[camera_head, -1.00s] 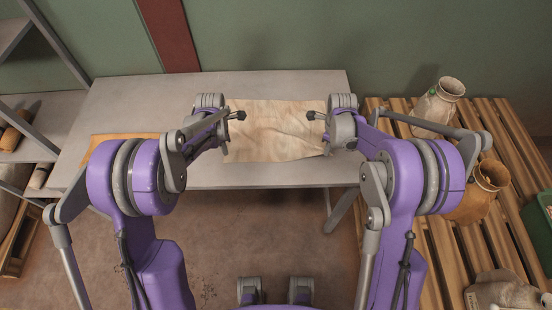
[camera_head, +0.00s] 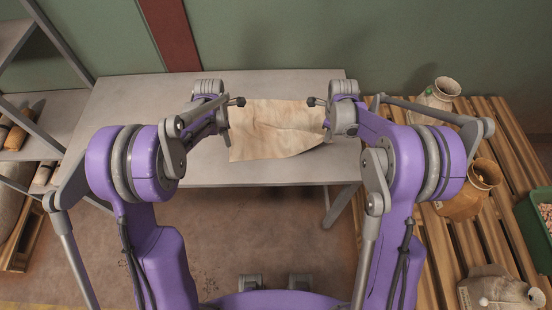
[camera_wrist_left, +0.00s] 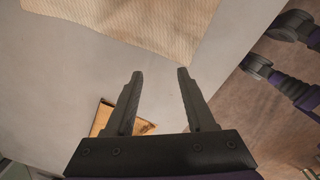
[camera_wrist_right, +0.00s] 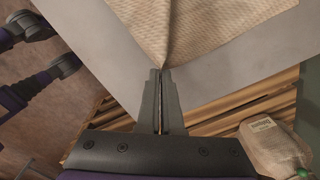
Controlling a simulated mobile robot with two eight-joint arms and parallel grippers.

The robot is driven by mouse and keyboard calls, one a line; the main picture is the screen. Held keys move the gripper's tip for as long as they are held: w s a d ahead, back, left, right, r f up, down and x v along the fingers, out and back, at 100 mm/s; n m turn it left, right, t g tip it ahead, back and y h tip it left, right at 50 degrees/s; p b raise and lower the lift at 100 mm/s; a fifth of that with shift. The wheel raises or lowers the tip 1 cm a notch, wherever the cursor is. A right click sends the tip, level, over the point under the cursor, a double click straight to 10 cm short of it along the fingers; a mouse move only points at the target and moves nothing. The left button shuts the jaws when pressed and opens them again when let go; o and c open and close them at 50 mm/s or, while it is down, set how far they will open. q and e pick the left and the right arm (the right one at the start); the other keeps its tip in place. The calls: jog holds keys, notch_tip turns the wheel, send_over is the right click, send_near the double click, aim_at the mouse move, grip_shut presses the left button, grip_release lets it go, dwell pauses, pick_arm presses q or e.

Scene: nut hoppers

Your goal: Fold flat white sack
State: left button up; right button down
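The flat pale cream sack (camera_head: 270,130) lies on the grey table between my two arms, with light creases. My left gripper (camera_wrist_left: 160,74) is open and empty above the table, its fingers apart and short of the sack's near edge (camera_wrist_left: 130,30). My right gripper (camera_wrist_right: 162,72) is shut at a corner of the sack (camera_wrist_right: 165,35). The cloth draws to a point between its fingertips. In the head view, my wrists largely hide both sets of fingers.
The grey table (camera_head: 135,100) is bare around the sack. A folded tan-brown piece (camera_wrist_left: 103,117) lies on it, near my left gripper. At right, a slatted wooden pallet (camera_head: 490,130) holds upright sacks (camera_head: 438,95). A green crate (camera_head: 537,222) stands at the right edge.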

aim_at(236, 158)
pick_arm(q)
jog(key=shift+o, duration=1.2)
jog(key=shift+s, duration=0.2)
jog(key=c, duration=0.3)
jog(key=s+r+n+t+h, duration=0.1)
jog(key=s+r+t+h, duration=0.15)
jog(key=s, duration=0.35)
jog(key=shift+g+h, duration=0.25)
jog(key=shift+h, duration=0.1)
jog(key=x, duration=0.9)
jog(key=shift+w+a+f, duration=0.2)
jog(key=shift+w+f, duration=0.15)
grip_shut()
